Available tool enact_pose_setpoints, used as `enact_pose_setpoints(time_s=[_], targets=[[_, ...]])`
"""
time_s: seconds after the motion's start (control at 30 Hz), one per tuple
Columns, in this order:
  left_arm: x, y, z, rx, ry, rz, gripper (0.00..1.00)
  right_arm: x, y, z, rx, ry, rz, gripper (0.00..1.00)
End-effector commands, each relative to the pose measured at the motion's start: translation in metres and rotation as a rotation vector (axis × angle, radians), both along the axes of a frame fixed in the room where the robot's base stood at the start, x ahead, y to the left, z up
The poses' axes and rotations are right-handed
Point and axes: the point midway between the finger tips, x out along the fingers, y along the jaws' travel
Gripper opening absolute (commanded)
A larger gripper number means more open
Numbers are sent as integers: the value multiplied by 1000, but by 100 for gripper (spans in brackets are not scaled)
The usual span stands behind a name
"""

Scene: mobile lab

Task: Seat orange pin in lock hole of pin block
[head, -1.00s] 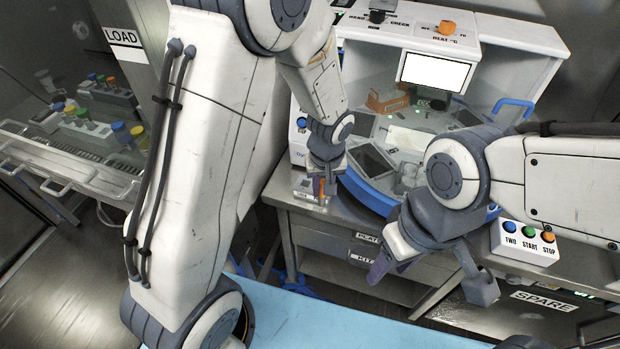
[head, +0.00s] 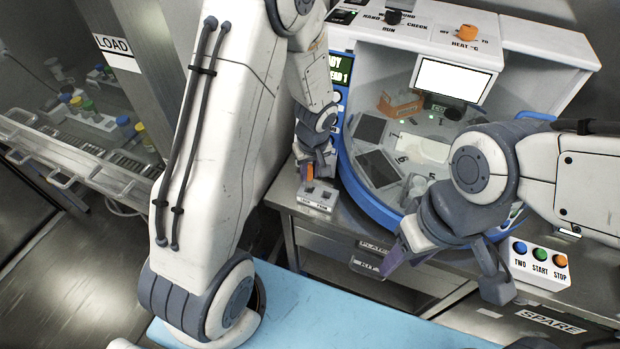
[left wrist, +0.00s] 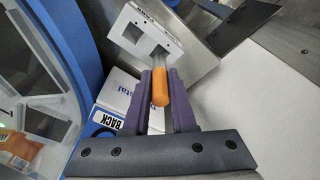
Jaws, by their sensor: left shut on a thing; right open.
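The orange pin (head: 309,173) is upright in my left gripper (head: 313,168), which is shut on it. In the left wrist view the pin (left wrist: 160,88) sits between the two purple fingers (left wrist: 159,100). The pin block (head: 316,201) is a small pale block with two square holes on the bench edge. It also shows in the left wrist view (left wrist: 133,32). In the head view the pin stands over the block's left hole; I cannot tell whether its lower end is inside. My right gripper (head: 445,270) is open and empty in front of the bench.
The round blue-rimmed machine (head: 368,203) stands just right of the block. A button box (head: 539,264) is on the bench at the right. A blue surface (head: 330,310) lies in front. A rack with coloured caps (head: 92,117) is at far left.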

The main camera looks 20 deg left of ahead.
Motion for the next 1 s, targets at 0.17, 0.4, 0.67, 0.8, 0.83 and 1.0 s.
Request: enact_pose_setpoints(time_s=[0.17,0.4,0.67,0.8,0.83,1.0], targets=[[0,1,-22,1,5,-4,0,0,0,-3,0,0,0,50],[1,0,-42,0,0,-4,0,0,0,-7,0,0,0,50],[1,-1,-43,0,0,-4,0,0,0,-9,0,0,0,50],[1,-1,-43,0,0,-4,54,0,0,-10,0,0,0,50],[1,-1,-43,0,0,-4,54,0,0,-10,0,0,0,50],[1,-1,-43,0,0,-4,54,0,0,-10,0,0,0,50]])
